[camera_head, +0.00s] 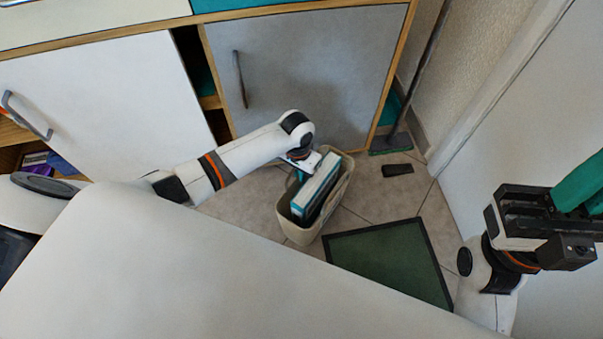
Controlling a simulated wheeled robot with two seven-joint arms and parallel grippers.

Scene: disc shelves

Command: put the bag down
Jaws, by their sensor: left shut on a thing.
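A cream bag (300,232) with an open top is low over the tiled floor, in front of the grey cabinet door. A white and teal book-like item (318,186) stands in it. My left gripper (301,174) reaches down to the bag's rim from the left and is shut on the bag; its fingertips are mostly hidden. I cannot tell whether the bag's base touches the floor. My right gripper (578,190) is at the right edge, away from the bag, with teal fingers partly cut off by the frame.
A dark green framed panel (392,260) lies on the floor right of the bag. A small black object (397,169) and a broom (392,142) are near the corner. A grey cabinet door (310,75) is behind; a white wall (530,120) bounds the right.

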